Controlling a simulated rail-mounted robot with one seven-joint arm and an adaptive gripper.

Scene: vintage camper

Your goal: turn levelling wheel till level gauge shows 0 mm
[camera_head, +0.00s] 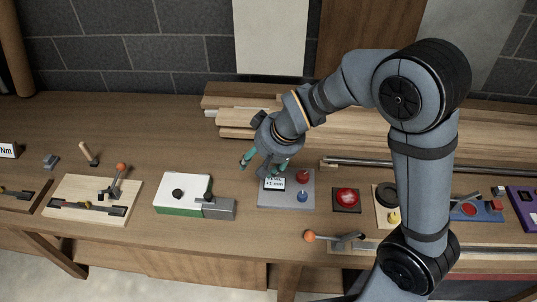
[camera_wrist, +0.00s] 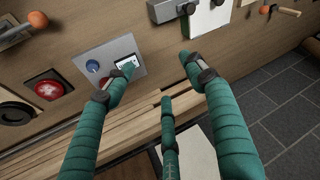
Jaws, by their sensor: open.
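The level gauge (camera_head: 274,184) is a small display on a grey panel (camera_head: 290,203). It seems to read "+3 mm", though the text is tiny. The panel also carries a red knob (camera_head: 303,175) and a blue knob (camera_head: 303,196). I cannot tell which part is the levelling wheel; part of the panel's back left is hidden by my gripper (camera_head: 264,168). My gripper is above that area, its teal fingers spread and empty.
A white and green box (camera_head: 183,194) with a grey vice-like end stands left of the panel. A red button (camera_head: 347,196) sits to its right, and an orange-tipped lever (camera_head: 310,236) is in front. Stacked planks (camera_head: 237,102) lie behind. Bare bench shows between the box and the panel.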

